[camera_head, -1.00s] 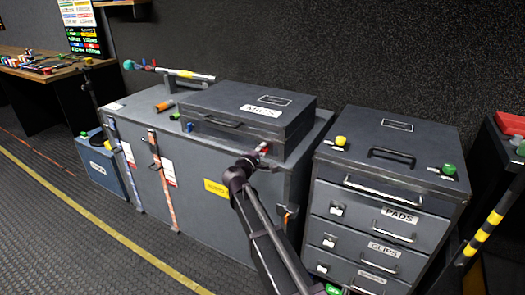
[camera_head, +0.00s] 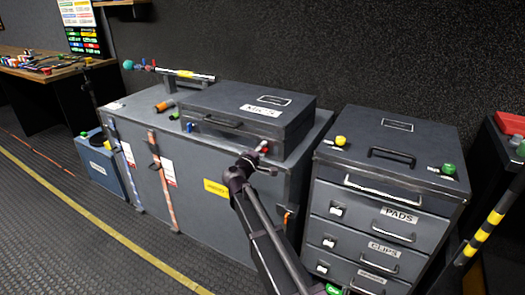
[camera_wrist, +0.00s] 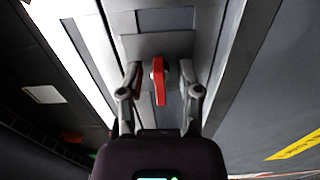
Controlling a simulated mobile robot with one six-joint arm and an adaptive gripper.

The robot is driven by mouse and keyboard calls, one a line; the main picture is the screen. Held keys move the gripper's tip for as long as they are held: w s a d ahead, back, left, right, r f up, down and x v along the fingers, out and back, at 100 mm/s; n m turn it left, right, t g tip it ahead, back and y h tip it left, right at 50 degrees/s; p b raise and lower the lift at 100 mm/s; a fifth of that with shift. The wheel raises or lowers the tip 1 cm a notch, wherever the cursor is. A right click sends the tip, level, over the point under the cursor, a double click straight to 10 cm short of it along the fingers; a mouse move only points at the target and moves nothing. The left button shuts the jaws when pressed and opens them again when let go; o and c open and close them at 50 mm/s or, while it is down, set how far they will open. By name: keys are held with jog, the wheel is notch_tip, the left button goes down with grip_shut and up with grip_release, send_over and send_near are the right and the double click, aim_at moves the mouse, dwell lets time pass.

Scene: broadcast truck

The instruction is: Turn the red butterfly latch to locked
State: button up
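The red butterfly latch (camera_wrist: 159,82) is on the front of the case marked MICS (camera_head: 250,117). In the wrist view its red handle points along the gripper's length, with a pale hub at its upper left. My gripper (camera_wrist: 160,78) is open, with one finger on each side of the latch and a visible gap on both sides. In the head view my gripper (camera_head: 258,155) is at the front right of the MICS case. The latch (camera_head: 264,146) shows there only as a small red spot, partly hidden by my gripper.
The MICS case lies on a large grey trunk (camera_head: 190,178) with a yellow label. A grey drawer unit (camera_head: 352,205) with green and yellow knobs on top stands close at the right. An orange roll (camera_head: 164,105) lies on the trunk, left of the case. Floor is clear at front left.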

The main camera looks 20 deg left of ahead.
jog(key=shift+s, duration=0.15)
jog(key=s+a, duration=0.1)
jog(key=s, duration=1)
jog(key=shift+s, duration=0.35)
jog(key=shift+w+d, duration=0.1)
jog(key=w+d+f+m+g+h, duration=0.2)
jog(key=d+f+m+g, duration=0.15)
jog(key=d, duration=0.75)
jog(key=w+d+f+m+g+h, duration=0.1)
jog(key=d+f+m+g, duration=0.25)
jog(key=d, duration=0.65)
jog(key=w+d+f+m+g+h, duration=0.2)
jog(key=d+f, duration=0.2)
jog(key=d, duration=0.7)
jog(key=s+d+f+m+g+y, duration=0.3)
jog(key=s+d+f+m+g, duration=0.15)
jog(key=s+d, duration=0.5)
jog(key=s+d+f+m+g+y, duration=0.3)
jog(key=s+d+g, duration=0.25)
jog(key=d, duration=0.65)
notch_tip(320, 180, up, 29)
jog(key=t+p, duration=0.1)
jog(key=p, duration=2.8)
jog(key=shift+f+y, duration=0.15)
jog(key=shift+y, duration=0.15)
